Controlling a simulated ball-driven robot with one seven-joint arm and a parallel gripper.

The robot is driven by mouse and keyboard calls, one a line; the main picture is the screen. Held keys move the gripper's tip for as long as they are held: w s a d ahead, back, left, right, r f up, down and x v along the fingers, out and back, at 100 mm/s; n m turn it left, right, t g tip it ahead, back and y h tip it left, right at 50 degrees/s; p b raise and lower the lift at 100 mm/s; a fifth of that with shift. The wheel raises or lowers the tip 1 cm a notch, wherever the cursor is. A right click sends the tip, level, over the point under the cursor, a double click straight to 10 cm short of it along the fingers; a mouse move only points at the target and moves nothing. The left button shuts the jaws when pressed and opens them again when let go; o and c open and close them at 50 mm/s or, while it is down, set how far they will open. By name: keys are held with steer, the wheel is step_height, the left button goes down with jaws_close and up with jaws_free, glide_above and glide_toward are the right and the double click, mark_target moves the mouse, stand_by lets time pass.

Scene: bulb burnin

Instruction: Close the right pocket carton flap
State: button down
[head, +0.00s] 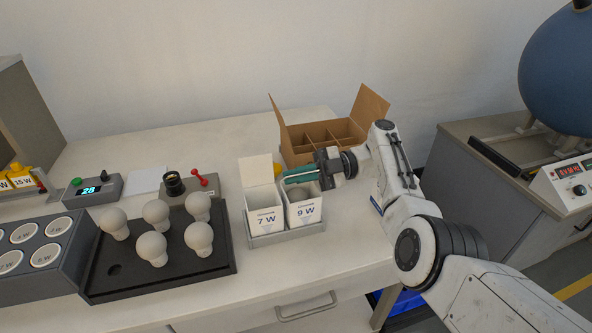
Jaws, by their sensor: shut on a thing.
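The white 9 W carton (304,213) stands in the right pocket of a grey two-pocket holder (284,238). Its top is open and a pale round shape shows inside. My gripper (299,176) reaches in from the right over the back edge of this carton, with its green fingers lying level. The fingers are shut on what seems to be the right carton flap, which is mostly hidden behind them. The white 7 W carton (265,218) stands in the left pocket, its flap (257,169) upright and open.
An open brown divided box (300,146) stands close behind the cartons. A black tray (110,285) with several white bulbs lies to the left. A tester with a black socket and red lever (199,178) is behind it. The table front is clear.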

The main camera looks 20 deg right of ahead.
steer(key=shift+f, duration=0.1)
steer(key=c, duration=1.3)
jaws_free()
steer(key=shift+c, duration=0.2)
steer(key=shift+d, duration=0.1)
steer(key=d+b, duration=1)
steer(key=shift+d+b, duration=0.3)
steer(key=shift+b, duration=0.05)
steer(key=shift+c, duration=0.2)
